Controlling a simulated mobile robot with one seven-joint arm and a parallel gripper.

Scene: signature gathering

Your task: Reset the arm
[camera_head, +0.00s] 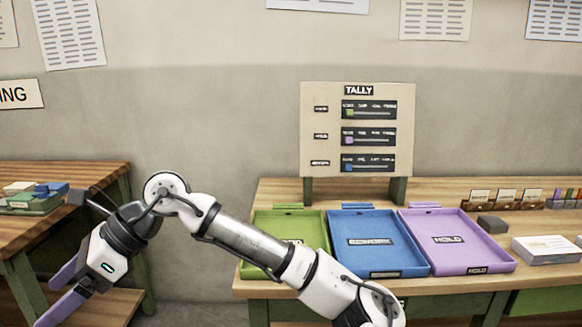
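My gripper (48,302) is at the lower left, pointing down and to the left. Its two purple fingers are spread apart with nothing visible between them. My white and grey arm reaches from the bottom centre up to a bent elbow and then down to the gripper. The gripper is in front of the gap beside the left table and its lower shelf, apart from the trays.
A green tray (258,222), a blue tray (345,221) and a purple tray (495,249) sit on the right table (270,193); my arm partly hides the green one. A TALLY board (317,160) stands behind. The left table (100,175) holds a green tray (30,207) of small items.

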